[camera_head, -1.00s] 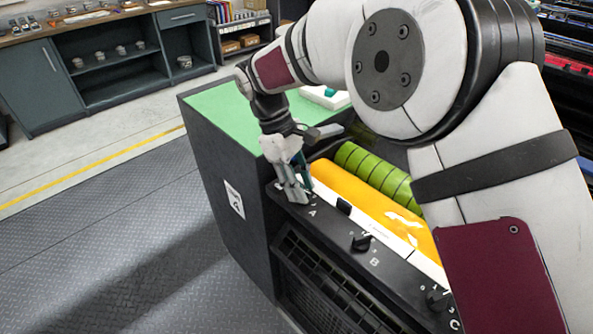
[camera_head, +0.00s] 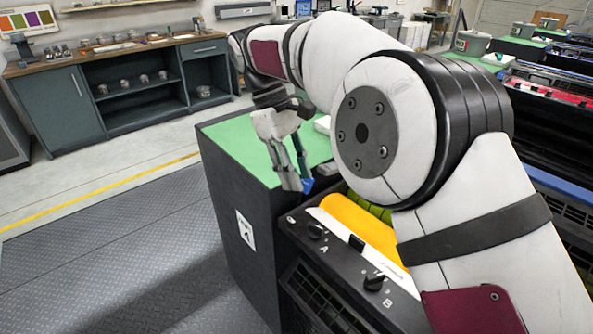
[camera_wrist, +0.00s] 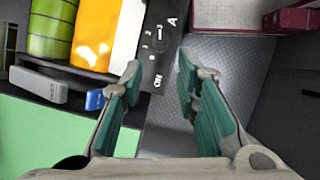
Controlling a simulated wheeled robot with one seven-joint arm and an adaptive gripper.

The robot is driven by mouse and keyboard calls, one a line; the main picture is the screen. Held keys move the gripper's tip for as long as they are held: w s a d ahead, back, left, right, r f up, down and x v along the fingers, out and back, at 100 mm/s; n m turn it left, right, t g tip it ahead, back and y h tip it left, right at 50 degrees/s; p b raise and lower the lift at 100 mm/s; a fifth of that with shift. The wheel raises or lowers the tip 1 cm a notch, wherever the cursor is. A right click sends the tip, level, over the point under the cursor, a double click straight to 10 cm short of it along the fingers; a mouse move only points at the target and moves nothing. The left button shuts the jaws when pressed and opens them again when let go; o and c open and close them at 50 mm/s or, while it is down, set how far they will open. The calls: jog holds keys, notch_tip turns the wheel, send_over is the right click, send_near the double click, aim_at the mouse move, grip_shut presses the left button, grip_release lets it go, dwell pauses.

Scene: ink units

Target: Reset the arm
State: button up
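My gripper (camera_head: 296,186) hangs in the air above the near edge of the green-topped cabinet (camera_head: 219,133), beside the black control panel (camera_head: 340,262). In the wrist view my gripper (camera_wrist: 158,75) has its two teal-padded fingers apart, with nothing between them. Knob A (camera_head: 315,231) and knob B (camera_head: 374,281) stand on the panel, clear of the fingers. The panel's marked dial A (camera_wrist: 160,47) shows beyond the fingertips in the wrist view. My arm hides part of the ink unit on the right.
A yellow roller (camera_head: 365,228) lies behind the panel, with a green roller (camera_head: 377,210) beside it. A small blue piece (camera_wrist: 95,100) and a grey block (camera_wrist: 38,86) lie near my fingers in the wrist view. The floor (camera_head: 120,250) at left is clear.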

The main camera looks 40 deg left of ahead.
dwell(0.4)
jog(key=w+d+r+m+y, duration=0.1)
jog(key=d+r+m, duration=0.3)
jog(key=d, duration=0.5)
jog(key=w+d+r+m+t+y, duration=0.1)
jog(key=d+r, duration=0.4)
jog(key=d, duration=0.4)
jog(key=w+d+r+m+y, duration=0.1)
jog(key=d+r+m, duration=0.3)
jog(key=d, duration=0.5)
jog(key=s+d+m+t+y, duration=0.1)
jog(key=s+d+m, duration=0.1)
jog(key=s+d, duration=0.35)
jog(key=s+d+m+t, duration=0.1)
jog(key=s+d+m, duration=0.1)
jog(key=d, duration=0.7)
jog(key=s+d+f+m+t, duration=0.2)
jog(key=s+d+f+m, duration=0.2)
jog(key=s+d, duration=0.3)
jog(key=s+f, duration=0.1)
jog(key=s, duration=0.2)
jog(key=shift+f+m+y, duration=0.25)
jog(key=shift+m+y, duration=0.05)
jog(key=shift+m, duration=0.1)
